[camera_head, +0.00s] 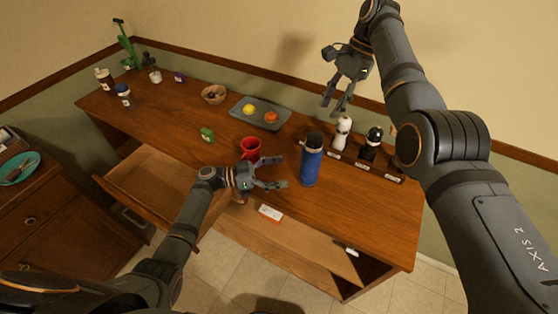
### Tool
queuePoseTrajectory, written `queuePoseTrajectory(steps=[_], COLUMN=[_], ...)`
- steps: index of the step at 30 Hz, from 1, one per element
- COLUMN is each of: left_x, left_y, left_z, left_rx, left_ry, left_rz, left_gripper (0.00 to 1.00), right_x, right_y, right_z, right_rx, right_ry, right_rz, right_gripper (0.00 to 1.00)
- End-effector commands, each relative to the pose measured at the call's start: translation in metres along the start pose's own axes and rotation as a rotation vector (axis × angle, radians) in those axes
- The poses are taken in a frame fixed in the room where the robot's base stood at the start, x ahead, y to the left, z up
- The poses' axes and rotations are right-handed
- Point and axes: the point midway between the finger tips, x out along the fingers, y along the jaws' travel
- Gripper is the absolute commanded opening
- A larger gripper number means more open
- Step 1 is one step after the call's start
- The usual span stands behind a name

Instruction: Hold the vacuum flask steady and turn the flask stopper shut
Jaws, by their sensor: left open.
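The vacuum flask (311,168) is a blue cylinder standing upright on the brown counter. Its dark stopper (314,140) sits on top; I cannot tell how far it is turned. My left gripper (284,174) is open, with its fingers pointing right towards the flask, just left of its body. I cannot tell whether it touches the flask. My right gripper (338,112) hangs above the back of the counter, up and to the right of the stopper, fingers pointing down. It holds nothing that I can see, and its finger gap is unclear.
A red mug (250,148) stands close behind my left gripper. White and black bottles (372,144) stand right of the flask. A grey tray (262,123) holds fruit. A drawer (150,180) is open at the front.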

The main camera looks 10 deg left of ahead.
Motion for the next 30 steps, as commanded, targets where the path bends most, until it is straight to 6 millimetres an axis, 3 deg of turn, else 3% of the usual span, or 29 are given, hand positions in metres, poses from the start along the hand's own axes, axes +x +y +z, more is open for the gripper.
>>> queuePoseTrajectory(steps=[4,11,24,30], left_x=[0.001,0.007,0.087,0.104], left_y=[-0.021,-0.024,-0.029,-0.03], left_z=[-0.019,-0.022,-0.021,-0.02], left_rx=[0.127,0.145,0.141,0.141], left_ry=[-0.011,-0.01,-0.01,-0.013], left_rz=[-0.052,-0.06,-0.058,-0.06], left_gripper=[0.88,0.88,0.88,0.88], right_x=[0.0,0.0,0.0,0.0], right_y=[0.0,0.0,0.0,0.0], right_z=[0.0,0.0,0.0,0.0], right_rx=[0.0,0.0,0.0,0.0], right_ry=[0.0,0.0,0.0,0.0], right_rz=[0.0,0.0,0.0,0.0], right_gripper=[0.38,0.38,0.38,0.38])
